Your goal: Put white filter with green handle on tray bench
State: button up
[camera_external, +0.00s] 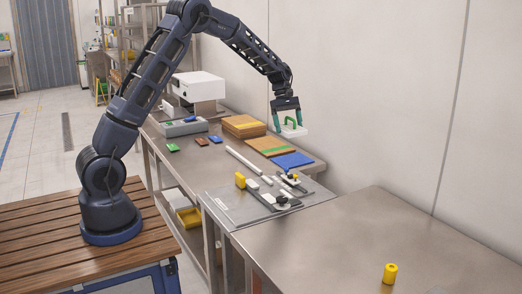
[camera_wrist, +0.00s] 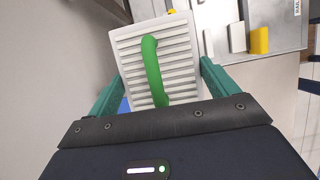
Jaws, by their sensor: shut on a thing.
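The white filter (camera_external: 293,132) is a slatted rectangular block with a curved green handle (camera_external: 290,122). My gripper (camera_external: 288,112) is shut on the filter and holds it in the air, over the far right part of the steel bench near the wall. In the wrist view the filter (camera_wrist: 126,47) lies between the teal fingers, with the green handle (camera_wrist: 153,66) facing the camera. A flat grey tray-like plate (camera_external: 226,206) lies on the bench, nearer the camera than the filter. Which surface is called the tray bench is not clear.
The plate bears a yellow block (camera_external: 240,181), a white rod (camera_external: 243,160) and small dark fittings. Brown boards (camera_external: 244,126), a blue cloth-like sheet (camera_external: 292,160) and a white machine (camera_external: 199,86) stand beyond.

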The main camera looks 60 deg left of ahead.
jog(key=s+a, duration=0.6)
jog(key=a, duration=0.4)
jog(key=s+a, duration=0.6)
jog(key=a, duration=0.4)
send_over(199, 166)
jog(key=a, duration=0.2)
jog(key=f, duration=2)
jog(key=shift+d+f, duration=0.2)
jog(key=shift+f, duration=0.15)
jog(key=shift+f, duration=0.15)
jog(key=o, duration=0.8)
jog(key=shift+o, duration=0.2)
